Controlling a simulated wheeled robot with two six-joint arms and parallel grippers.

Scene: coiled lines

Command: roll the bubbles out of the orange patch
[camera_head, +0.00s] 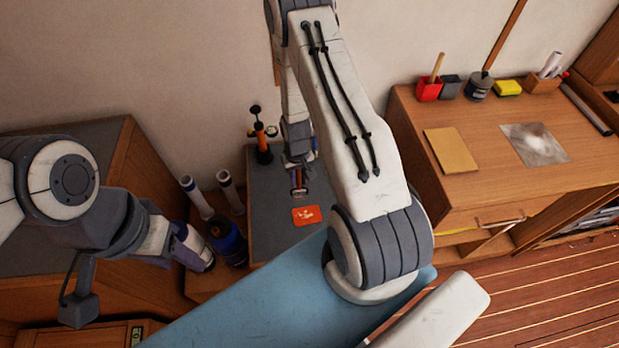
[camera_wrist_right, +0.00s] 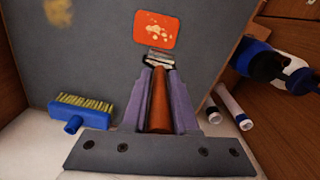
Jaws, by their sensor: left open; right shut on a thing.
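The orange patch (camera_head: 306,215) lies on the grey panel (camera_head: 262,205) in the head view. In the right wrist view the patch (camera_wrist_right: 155,22) shows pale bubble blotches of mixed size. My right gripper (camera_head: 297,172) is shut on the brown handle (camera_wrist_right: 160,100) of a roller with a metal head (camera_wrist_right: 161,60). The roller head shows just short of the patch edge; its height above the panel is unclear. My left gripper (camera_head: 196,250) is open and empty, left of the panel beside a dark blue canister (camera_head: 228,243).
A blue brush with yellow bristles (camera_wrist_right: 85,110) is beside the held roller in the right wrist view. An orange and black pump (camera_head: 262,142) stands at the panel's back. White rolled tubes (camera_head: 197,197) stand left. The wooden bench (camera_head: 495,170) at right holds small items.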

